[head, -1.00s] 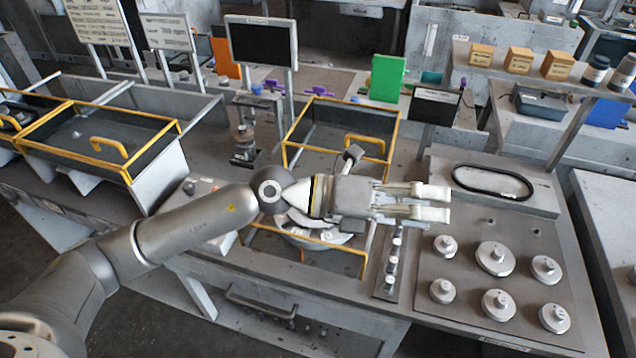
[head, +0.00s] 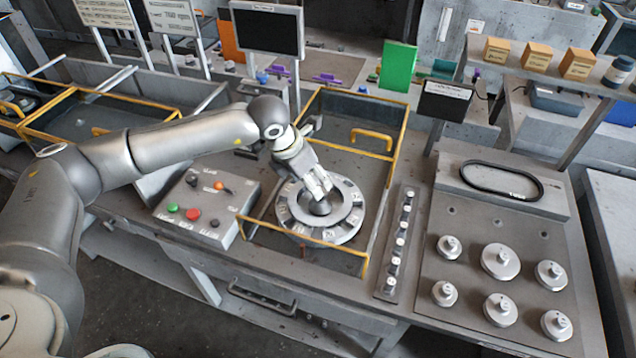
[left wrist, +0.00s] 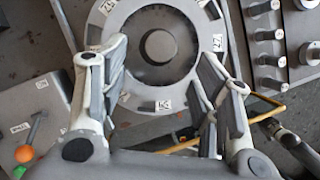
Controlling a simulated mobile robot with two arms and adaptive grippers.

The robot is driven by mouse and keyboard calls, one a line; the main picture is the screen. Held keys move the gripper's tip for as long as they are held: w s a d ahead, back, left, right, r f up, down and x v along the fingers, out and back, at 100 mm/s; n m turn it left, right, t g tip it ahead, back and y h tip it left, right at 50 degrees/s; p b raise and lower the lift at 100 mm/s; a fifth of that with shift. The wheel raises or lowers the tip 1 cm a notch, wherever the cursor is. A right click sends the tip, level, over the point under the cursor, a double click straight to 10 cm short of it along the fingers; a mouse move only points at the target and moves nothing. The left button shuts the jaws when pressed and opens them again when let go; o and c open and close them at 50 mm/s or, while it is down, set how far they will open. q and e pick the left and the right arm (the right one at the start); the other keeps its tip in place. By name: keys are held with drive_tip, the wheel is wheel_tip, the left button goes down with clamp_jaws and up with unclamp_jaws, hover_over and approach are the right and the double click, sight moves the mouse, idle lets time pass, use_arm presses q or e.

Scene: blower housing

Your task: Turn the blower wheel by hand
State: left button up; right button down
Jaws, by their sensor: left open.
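The blower wheel (head: 352,223) is a round grey wheel with small numbered tags around its ring. It lies inside the yellow-edged frame (head: 368,255) on the bench. In the left wrist view the wheel (left wrist: 140,103) fills the top middle, with a dark round hub (left wrist: 160,46) at its centre. My left gripper (head: 320,192) points down over the wheel's middle and hides part of it. In the left wrist view the left gripper's fingers (left wrist: 162,58) are apart, one on each side of the hub, with nothing between them. I cannot tell whether they touch the wheel.
A control box (head: 222,202) with green, red and orange controls stands left of the frame. A strip of small knobs (head: 400,240) and a plate with several grey pulleys (head: 500,261) lie to the right. A black screen (head: 267,31) stands behind.

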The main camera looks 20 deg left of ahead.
sight(320, 200)
use_arm(q)
drive_tip(key=shift+p+x, duration=0.75)
drive_tip(key=shift+x, duration=2.25)
drive_tip(key=shift+r, duration=0.1)
clamp_jaws()
